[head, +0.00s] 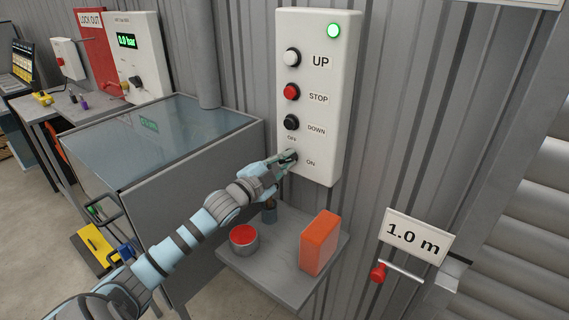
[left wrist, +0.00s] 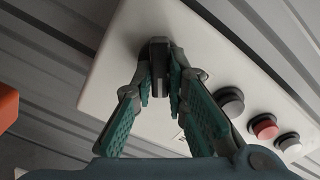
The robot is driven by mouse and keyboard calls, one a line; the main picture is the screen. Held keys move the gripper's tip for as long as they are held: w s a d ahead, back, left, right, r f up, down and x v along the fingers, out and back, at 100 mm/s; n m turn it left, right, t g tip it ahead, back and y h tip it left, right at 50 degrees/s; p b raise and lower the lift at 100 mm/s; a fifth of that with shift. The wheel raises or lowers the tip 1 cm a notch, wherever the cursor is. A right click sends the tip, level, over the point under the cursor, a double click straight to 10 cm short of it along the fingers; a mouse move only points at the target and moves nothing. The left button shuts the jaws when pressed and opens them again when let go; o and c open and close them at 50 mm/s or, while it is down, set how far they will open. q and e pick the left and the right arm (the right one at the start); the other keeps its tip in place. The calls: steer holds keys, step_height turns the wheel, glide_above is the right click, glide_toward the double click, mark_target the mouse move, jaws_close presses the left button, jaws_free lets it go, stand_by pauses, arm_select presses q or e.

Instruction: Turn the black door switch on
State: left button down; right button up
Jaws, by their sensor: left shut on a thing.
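The white control panel (head: 333,60) is on the corrugated wall, with UP, STOP and DOWN buttons, and OFF and ON labels at the bottom. The black door switch (left wrist: 158,50) sits by these labels. My left gripper (head: 288,158) reaches it from the lower left and covers most of it in the head view. In the left wrist view my left gripper (left wrist: 160,85) is shut on the switch, one finger on each side. I cannot tell which label the switch points to. My right gripper is not in view.
A green lamp (head: 333,30) glows on the panel. The black DOWN button (head: 291,122) is just above the gripper. Below, a grey shelf (head: 285,285) holds a red-topped tin (head: 243,238) and an orange box (head: 319,243). A 1.0 m sign (head: 415,236) stands right.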

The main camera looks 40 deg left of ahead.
arm_select(q)
steer(key=m, duration=0.3)
steer(key=shift+f+m+b, duration=0.2)
steer(key=shift+m+b, duration=0.1)
steer(key=shift+b, duration=0.05)
steer(key=shift+m+b, duration=0.3)
steer(key=shift+m, duration=1.2)
steer(key=c, duration=1.6)
jaws_free()
